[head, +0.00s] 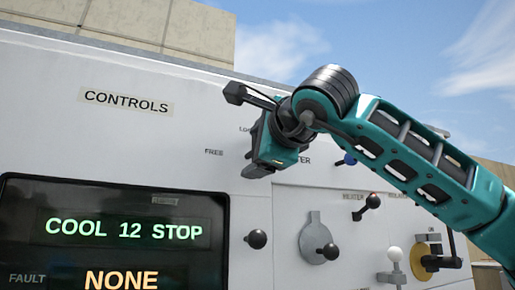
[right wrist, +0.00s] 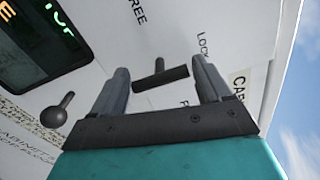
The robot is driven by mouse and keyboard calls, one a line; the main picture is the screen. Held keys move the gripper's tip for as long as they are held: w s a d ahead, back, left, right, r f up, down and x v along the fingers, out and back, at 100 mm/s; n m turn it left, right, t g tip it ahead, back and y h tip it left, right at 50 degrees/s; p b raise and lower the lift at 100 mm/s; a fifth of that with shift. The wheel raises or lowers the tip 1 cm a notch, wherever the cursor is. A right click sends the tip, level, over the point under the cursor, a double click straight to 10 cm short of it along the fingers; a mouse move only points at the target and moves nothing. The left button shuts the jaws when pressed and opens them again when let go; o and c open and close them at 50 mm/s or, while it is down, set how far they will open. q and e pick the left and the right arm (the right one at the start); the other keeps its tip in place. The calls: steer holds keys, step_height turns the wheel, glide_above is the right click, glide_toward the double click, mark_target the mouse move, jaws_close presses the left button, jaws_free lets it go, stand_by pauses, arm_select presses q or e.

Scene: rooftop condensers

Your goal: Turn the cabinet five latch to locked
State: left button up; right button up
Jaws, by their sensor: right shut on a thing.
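The cabinet five latch is a dark T-shaped handle (right wrist: 165,78) on the white panel, seen in the right wrist view. Its crossbar lies between the two fingers of my right gripper (right wrist: 160,68), which is shut on it. In the head view my right gripper (head: 254,152) is against the panel, right of FREE, and hides most of the latch. Which label the handle points to is unclear. My left gripper is not in view.
A display (head: 120,235) reads COOL 12 STOP and NONE.

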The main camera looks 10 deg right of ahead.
steer(key=shift+f, duration=0.15)
steer(key=o, duration=0.9)
steer(key=shift+w, duration=0.1)
steer(key=s+d+b, duration=0.2)
steer(key=s, duration=1)
steer(key=shift+s+d+b, duration=0.2)
steer(key=shift+s+b, duration=0.15)
steer(key=shift+s, duration=0.05)
